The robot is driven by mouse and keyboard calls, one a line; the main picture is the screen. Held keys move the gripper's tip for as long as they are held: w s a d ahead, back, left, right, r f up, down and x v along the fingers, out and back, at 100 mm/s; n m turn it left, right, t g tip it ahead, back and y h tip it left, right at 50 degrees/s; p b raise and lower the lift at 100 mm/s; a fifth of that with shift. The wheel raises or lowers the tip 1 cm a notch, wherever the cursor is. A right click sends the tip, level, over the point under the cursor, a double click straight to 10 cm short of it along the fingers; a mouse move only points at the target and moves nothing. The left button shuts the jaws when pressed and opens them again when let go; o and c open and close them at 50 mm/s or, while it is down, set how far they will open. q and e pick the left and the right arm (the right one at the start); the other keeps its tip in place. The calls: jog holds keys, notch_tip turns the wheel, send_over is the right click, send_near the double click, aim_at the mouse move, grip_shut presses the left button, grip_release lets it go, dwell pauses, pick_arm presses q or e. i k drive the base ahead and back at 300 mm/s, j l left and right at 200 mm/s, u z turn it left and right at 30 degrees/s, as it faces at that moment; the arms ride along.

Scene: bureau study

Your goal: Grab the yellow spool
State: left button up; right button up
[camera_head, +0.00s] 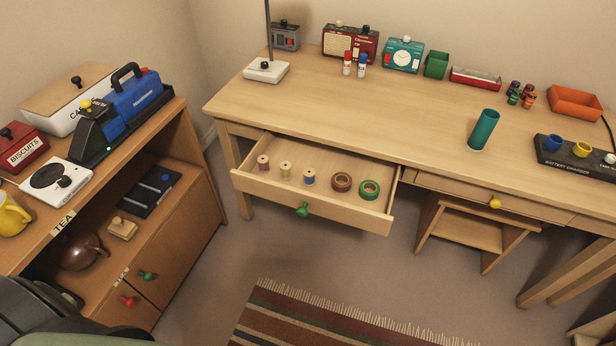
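The yellow spool (285,169) stands upright in the open desk drawer (300,200), on the left side of its floor. A reddish spool (263,163) stands to its left and a blue spool (309,177) to its right, each with a small gap. A brown tape roll (341,182) and a green tape roll (369,190) lie further right in the same drawer. Neither of my grippers can be made out in the head view.
The desk (390,100) overhangs the back of the drawer; a teal cylinder (484,130) stands near its front edge. The drawer front has a green knob (302,209). A wooden cabinet (170,225) stands at left. A striped rug (320,320) lies on the open floor in front.

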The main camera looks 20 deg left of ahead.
aim_at(285, 167)
jog(key=i+l+u, duration=0.1)
jog(key=u, duration=0.65)
